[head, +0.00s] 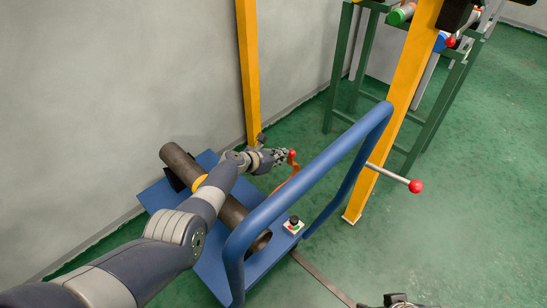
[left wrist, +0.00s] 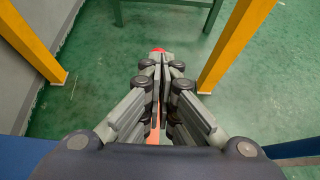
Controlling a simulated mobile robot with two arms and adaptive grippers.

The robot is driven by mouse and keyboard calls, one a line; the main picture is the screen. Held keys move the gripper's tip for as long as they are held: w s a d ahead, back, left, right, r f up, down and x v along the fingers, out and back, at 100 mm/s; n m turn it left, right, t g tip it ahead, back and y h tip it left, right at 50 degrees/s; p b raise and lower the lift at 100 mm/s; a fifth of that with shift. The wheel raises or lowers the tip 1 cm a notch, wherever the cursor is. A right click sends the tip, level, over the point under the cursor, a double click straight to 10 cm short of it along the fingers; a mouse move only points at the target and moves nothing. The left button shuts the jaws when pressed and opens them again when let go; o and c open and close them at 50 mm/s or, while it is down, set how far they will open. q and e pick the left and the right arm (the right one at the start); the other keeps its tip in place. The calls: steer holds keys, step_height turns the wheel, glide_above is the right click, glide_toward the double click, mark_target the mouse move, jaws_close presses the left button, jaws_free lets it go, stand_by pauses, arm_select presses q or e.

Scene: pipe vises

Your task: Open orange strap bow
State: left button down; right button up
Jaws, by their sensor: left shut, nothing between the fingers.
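The orange strap bow (head: 287,183) stands over the blue trolley near the dark pipe, with a red knob (head: 292,155) at its upper end. My left arm reaches across the pipe, and my left gripper (head: 283,156) is right by the knob. In the left wrist view my left gripper (left wrist: 162,62) has its fingers together with nothing between them. Part of the red knob (left wrist: 158,50) shows just past the fingertips, and a bit of the orange bow (left wrist: 153,133) shows beneath them. I cannot tell whether the fingers touch the bow. My right gripper (head: 397,301) is partly visible at the bottom edge.
The pipe (head: 180,162) lies on the blue trolley (head: 157,197). The trolley's blue handle (head: 310,175) rises on the right. Yellow posts (head: 249,75) and a green rack (head: 337,70) stand behind. A red-ended lever (head: 400,180) sticks out right.

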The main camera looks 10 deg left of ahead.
arm_select(q)
steer(key=v, duration=1.2)
stand_by(0.3)
steer(key=shift+f, duration=0.15)
